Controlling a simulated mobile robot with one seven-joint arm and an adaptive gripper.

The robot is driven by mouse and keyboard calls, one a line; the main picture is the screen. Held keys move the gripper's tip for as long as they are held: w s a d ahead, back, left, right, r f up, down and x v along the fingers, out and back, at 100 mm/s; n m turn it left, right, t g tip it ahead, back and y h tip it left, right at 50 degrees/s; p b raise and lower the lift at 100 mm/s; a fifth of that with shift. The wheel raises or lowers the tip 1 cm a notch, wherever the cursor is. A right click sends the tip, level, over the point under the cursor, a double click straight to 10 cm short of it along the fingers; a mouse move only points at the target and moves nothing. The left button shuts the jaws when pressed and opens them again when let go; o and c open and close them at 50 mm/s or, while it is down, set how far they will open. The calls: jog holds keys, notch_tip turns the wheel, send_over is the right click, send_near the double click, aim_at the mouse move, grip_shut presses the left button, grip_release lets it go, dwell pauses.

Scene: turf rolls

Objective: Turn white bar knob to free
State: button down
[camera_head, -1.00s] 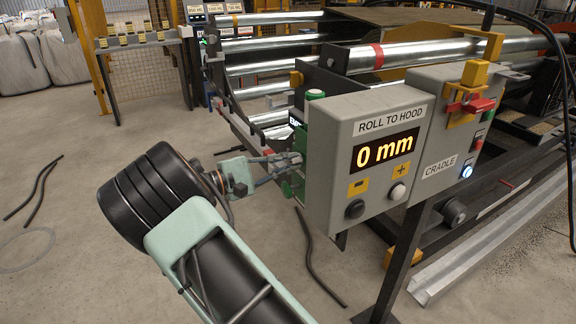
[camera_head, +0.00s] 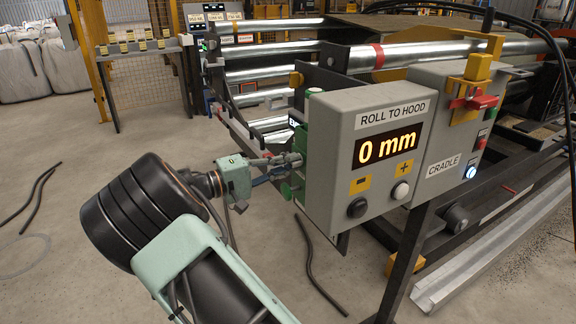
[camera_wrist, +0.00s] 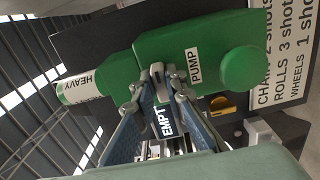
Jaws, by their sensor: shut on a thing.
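My gripper (camera_wrist: 160,95) is shut on a small pale piece, which looks like the white bar knob (camera_wrist: 158,71), on the front of a green pump body (camera_wrist: 205,60). Only its upper end shows between the fingertips; the rest is hidden. The pump body carries a "PUMP" label and, toward the left, a "HEAVY" label. A dark "EMPT" label (camera_wrist: 166,122) shows between the fingers. In the head view my gripper (camera_head: 292,160) reaches the green pump (camera_head: 292,187) at the left side of the grey control box, and the knob cannot be made out there.
The grey control box (camera_head: 330,200) reads "0 mm" and "ROLL TO HOOD". A cradle box (camera_head: 428,155) with a red-handled switch stands to its right. A roller frame (camera_head: 270,60) lies behind. A placard (camera_wrist: 290,50) is at the wrist view's right. Floor on the left is mostly clear.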

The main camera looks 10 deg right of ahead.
dwell(0.3)
jog(key=c, duration=2)
grip_release()
jog(key=shift+o, duration=0.2)
jog(key=shift+a, duration=0.15)
jog(key=v, duration=1.2)
